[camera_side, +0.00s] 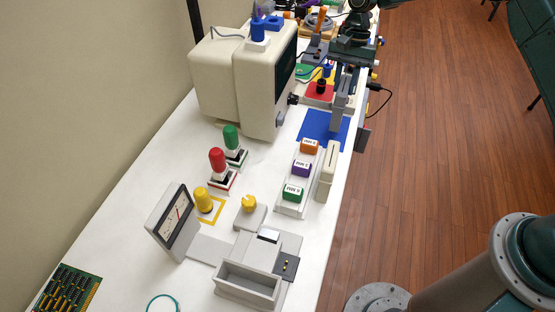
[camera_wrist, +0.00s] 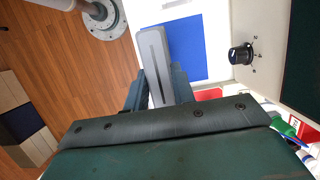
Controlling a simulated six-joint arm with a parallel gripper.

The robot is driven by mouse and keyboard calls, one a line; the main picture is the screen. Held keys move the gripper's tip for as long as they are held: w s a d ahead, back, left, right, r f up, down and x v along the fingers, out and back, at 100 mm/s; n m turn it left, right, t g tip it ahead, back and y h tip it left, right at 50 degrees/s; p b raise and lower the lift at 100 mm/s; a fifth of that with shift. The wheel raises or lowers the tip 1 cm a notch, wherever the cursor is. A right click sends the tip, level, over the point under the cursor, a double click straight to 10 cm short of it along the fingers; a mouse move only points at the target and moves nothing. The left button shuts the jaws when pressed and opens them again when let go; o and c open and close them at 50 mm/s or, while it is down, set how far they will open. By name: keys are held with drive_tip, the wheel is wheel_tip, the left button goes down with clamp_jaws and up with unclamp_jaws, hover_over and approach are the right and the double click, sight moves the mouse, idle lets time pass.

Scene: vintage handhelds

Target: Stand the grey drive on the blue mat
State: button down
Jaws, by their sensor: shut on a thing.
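The grey drive (camera_side: 341,112) is upright between the fingers of my gripper (camera_side: 347,80), which is shut on it. The drive's lower end shows against the right part of the blue mat (camera_side: 314,124) in the side view. I cannot tell whether it touches the mat. In the wrist view the grey drive (camera_wrist: 153,47), with a dark slot along its face, overlaps the left edge of the blue mat (camera_wrist: 205,48). My gripper (camera_wrist: 160,92) has a finger on each side of it.
A cream computer (camera_side: 225,85) stands left of the mat. A cream drive (camera_side: 327,172) and a tray with orange, purple and green blocks (camera_side: 291,207) are in front of it. A red mat (camera_side: 319,93) lies behind. The table's right edge is close to the blue mat.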

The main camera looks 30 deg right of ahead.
drive_tip(key=shift+f, duration=2.05)
drive_tip(key=c, duration=1.2)
unclamp_jaws()
drive_tip(key=shift+o, duration=0.2)
drive_tip(key=shift+v, duration=3.85)
